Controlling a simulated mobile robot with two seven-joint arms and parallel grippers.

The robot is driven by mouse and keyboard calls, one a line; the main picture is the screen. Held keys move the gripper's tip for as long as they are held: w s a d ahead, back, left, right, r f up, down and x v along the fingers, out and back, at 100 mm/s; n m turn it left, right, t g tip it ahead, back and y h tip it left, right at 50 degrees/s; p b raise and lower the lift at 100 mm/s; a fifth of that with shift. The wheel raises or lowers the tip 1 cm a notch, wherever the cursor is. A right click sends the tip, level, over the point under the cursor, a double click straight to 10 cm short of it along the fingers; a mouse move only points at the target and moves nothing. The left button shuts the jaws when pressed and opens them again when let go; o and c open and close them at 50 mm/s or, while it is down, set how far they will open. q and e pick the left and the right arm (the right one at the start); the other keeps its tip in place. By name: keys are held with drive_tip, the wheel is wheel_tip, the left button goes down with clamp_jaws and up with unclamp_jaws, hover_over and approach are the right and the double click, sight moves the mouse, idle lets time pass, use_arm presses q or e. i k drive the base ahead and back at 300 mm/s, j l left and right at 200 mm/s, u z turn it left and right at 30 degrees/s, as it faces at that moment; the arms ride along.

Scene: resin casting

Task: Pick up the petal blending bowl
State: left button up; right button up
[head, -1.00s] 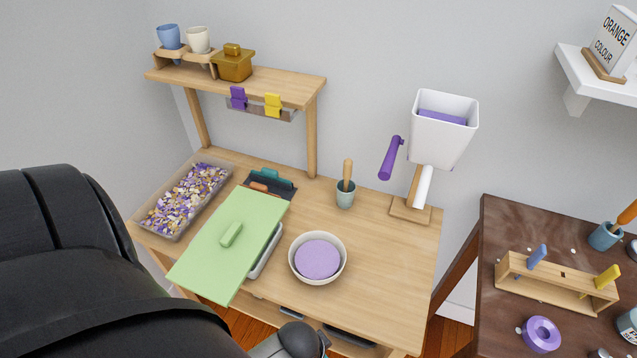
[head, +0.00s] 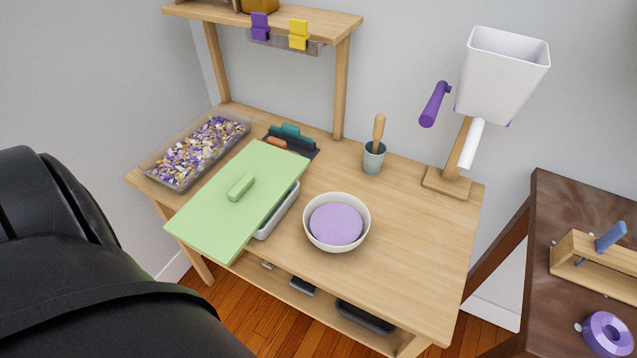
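A round cream bowl (head: 309,236) with a flat purple fill (head: 336,224) stands upright on the wooden table (head: 410,245), right of the green-lidded tray. It is the only bowl I see, and nothing touches it. A large black part of my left arm covers the lower left of the head view. Neither of my grippers shows in the head view.
A green lid (head: 215,215) lies on a grey tray (head: 280,212) left of the bowl. Behind stand a petal-filled clear box (head: 188,178), a teal cup with a wooden handle (head: 374,160) and a white hopper (head: 500,75). The table right of the bowl is clear.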

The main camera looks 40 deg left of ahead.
sight(336, 222)
drive_tip(key=i+u, duration=0.1)
drive_tip(key=u, duration=0.35)
drive_tip(key=i+u, duration=0.1)
drive_tip(key=u, duration=0.3)
drive_tip(key=l+u, duration=0.15)
drive_tip(key=u, duration=0.3)
drive_tip(key=i, duration=0.05)
